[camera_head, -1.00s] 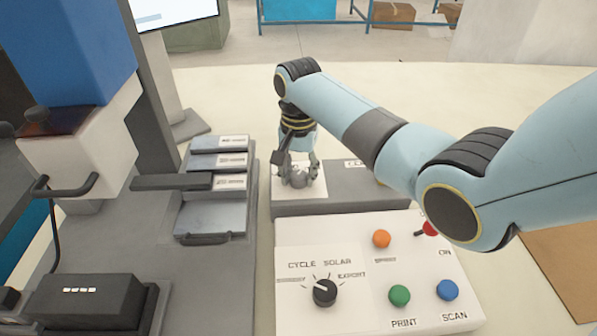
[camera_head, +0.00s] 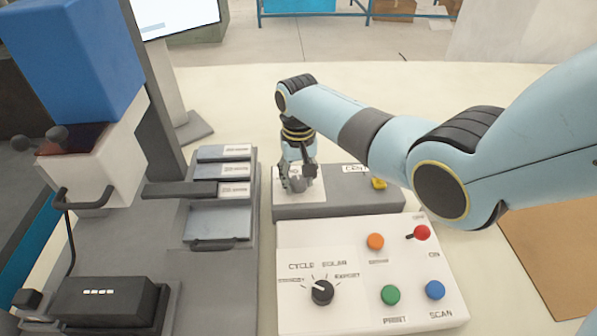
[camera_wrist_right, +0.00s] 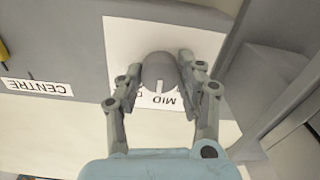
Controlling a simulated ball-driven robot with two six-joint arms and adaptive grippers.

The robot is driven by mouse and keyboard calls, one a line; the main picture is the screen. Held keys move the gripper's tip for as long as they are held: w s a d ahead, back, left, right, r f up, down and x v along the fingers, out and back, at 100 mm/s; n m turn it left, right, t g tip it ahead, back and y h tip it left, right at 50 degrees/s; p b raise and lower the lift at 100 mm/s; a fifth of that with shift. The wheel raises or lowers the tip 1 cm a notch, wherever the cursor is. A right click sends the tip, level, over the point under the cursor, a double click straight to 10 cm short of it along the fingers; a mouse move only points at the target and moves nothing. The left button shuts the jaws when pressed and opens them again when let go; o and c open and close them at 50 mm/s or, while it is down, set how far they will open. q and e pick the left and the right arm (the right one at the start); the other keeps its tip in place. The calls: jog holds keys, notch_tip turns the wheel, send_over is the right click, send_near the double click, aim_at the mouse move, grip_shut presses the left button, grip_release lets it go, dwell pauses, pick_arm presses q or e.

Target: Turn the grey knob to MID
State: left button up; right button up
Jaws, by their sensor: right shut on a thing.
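The grey knob (camera_head: 296,185) stands on a white plate on the grey raised box, behind the button panel. My right gripper (camera_head: 297,180) reaches down over it. In the right wrist view the round knob (camera_wrist_right: 159,72) sits between the two fingers of my right gripper (camera_wrist_right: 160,76), which is shut on it. A white mark on the knob points down in that view, towards the upside-down MID label (camera_wrist_right: 166,101). Another marking beside MID is mostly hidden by a finger. My left gripper is not in view.
The white panel (camera_head: 350,318) in front carries a black selector (camera_head: 322,292), orange, green and blue buttons and a red-tipped lever (camera_head: 421,233). A yellow part (camera_head: 379,184) sits right of the knob on the box. A tray rack (camera_head: 215,226) stands to the left.

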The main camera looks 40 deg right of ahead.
aim_at(298, 180)
jog(key=shift+w+r+n+p, duration=0.1)
jog(key=shift+n+p, duration=0.35)
jog(key=shift+n, duration=0.65)
jog(key=o, duration=1.2)
jog(key=shift+c, duration=0.2)
notch_tip(298, 180, up, 12)
